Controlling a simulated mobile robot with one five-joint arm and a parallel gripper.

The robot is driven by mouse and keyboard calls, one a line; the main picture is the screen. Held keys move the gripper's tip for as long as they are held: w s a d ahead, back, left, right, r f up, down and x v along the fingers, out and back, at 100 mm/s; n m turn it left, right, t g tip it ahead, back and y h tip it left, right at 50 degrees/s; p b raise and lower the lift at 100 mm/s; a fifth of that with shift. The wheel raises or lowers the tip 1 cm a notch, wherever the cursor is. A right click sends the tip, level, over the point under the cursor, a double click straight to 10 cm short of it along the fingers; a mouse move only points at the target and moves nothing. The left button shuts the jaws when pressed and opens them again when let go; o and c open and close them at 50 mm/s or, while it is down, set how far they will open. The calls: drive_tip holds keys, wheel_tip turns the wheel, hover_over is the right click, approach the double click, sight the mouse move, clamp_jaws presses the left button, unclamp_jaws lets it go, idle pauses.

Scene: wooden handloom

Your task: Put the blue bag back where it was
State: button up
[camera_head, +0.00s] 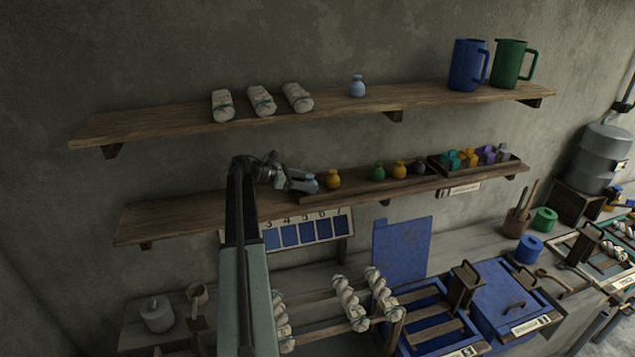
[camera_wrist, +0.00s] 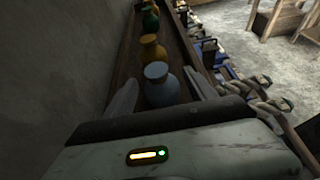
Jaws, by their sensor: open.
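A light blue bag (camera_head: 311,184) with a narrow neck stands on the lower shelf (camera_head: 170,217), left of a yellow bag (camera_head: 333,179). My gripper (camera_head: 303,186) reaches in from the left at the blue bag. In the wrist view, the blue bag (camera_wrist: 161,90) stands upright between my two open fingers, with a visible gap on each side. Its base is partly hidden by my gripper body. A second light blue bag (camera_head: 357,87) stands on the upper shelf (camera_head: 200,120), in the middle.
Green (camera_head: 378,172), yellow and dark (camera_head: 420,167) bags stand farther right on the lower shelf, before a tray (camera_head: 478,172) of coloured pieces. The lower shelf's left end is clear.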

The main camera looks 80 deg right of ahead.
drive_tip(key=p+v, duration=0.2)
drive_tip(key=v, duration=0.5)
drive_tip(key=shift+w+a+r, duration=0.15)
drive_tip(key=shift+w+a, duration=0.05)
drive_tip(key=shift+w, duration=0.1)
